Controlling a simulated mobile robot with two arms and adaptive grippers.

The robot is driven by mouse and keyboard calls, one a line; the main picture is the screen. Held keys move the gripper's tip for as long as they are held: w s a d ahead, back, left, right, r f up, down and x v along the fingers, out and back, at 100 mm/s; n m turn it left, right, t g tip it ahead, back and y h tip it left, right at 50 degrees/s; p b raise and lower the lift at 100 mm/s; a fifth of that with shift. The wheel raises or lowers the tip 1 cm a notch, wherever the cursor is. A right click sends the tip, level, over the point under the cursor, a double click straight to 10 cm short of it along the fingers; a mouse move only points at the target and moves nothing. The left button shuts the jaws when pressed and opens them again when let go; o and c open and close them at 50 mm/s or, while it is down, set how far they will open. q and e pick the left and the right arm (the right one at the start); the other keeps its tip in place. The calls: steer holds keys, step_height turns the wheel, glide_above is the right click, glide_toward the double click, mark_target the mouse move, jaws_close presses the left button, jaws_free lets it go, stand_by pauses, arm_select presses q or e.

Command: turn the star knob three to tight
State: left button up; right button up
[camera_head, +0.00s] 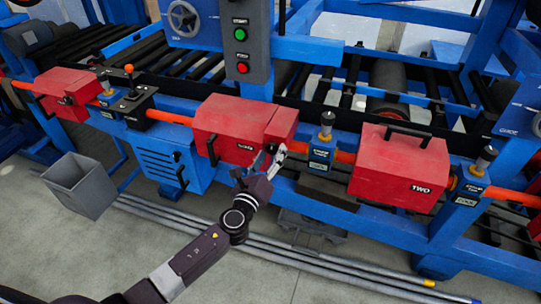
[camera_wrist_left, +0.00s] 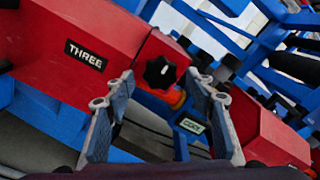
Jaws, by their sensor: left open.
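The black star knob three (camera_wrist_left: 160,72) sits on the end face of the red box labelled THREE (camera_wrist_left: 85,55), beside its label. The same red box (camera_head: 232,120) is in the middle of the head view, where my gripper mostly hides the knob. My left gripper (camera_head: 275,155) is close in front of the box's right end. In the left wrist view my left gripper (camera_wrist_left: 162,88) is open and empty. The knob appears in the gap between its two fingertips, a little beyond them; contact cannot be told. My right gripper is not in view.
A red box labelled TWO (camera_head: 395,168) with a black handle stands to the right, and another red box (camera_head: 65,92) to the left. A button panel (camera_head: 241,40) rises behind. A grey bin (camera_head: 80,185) stands at left. Long pipes (camera_head: 270,250) lie on the floor.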

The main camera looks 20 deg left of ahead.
arm_select(q)
steer(key=s, duration=1.2)
steer(key=shift+a, duration=0.25)
steer(key=s+a+f+n+g+y, duration=0.1)
steer(key=s+a+f+n+g, duration=0.2)
steer(key=f, duration=0.9)
steer(key=s+a+f+n+g, duration=0.1)
steer(key=s+f+n+g, duration=0.3)
steer(key=f, duration=0.7)
steer(key=s+a+f+n+g+y, duration=0.1)
steer(key=s+a+f+n+g, duration=0.3)
steer(key=f, duration=0.8)
steer(key=s+d+f+n+g, duration=0.1)
steer(key=s+f+n, duration=0.4)
steer(key=s, duration=0.7)
steer(key=s+d+f+n+g+h, duration=0.1)
steer(key=s+d+f+n+g, duration=0.1)
steer(key=s+f+n, duration=0.3)
steer(key=s+d+f+n+g, duration=0.1)
steer(key=s+f+n+g, duration=0.2)
steer(key=s, duration=1.6)
step_height(320, 180, down, 6)
steer(key=n, duration=0.3)
steer(key=shift+d+f, duration=0.15)
steer(key=shift+d, duration=0.15)
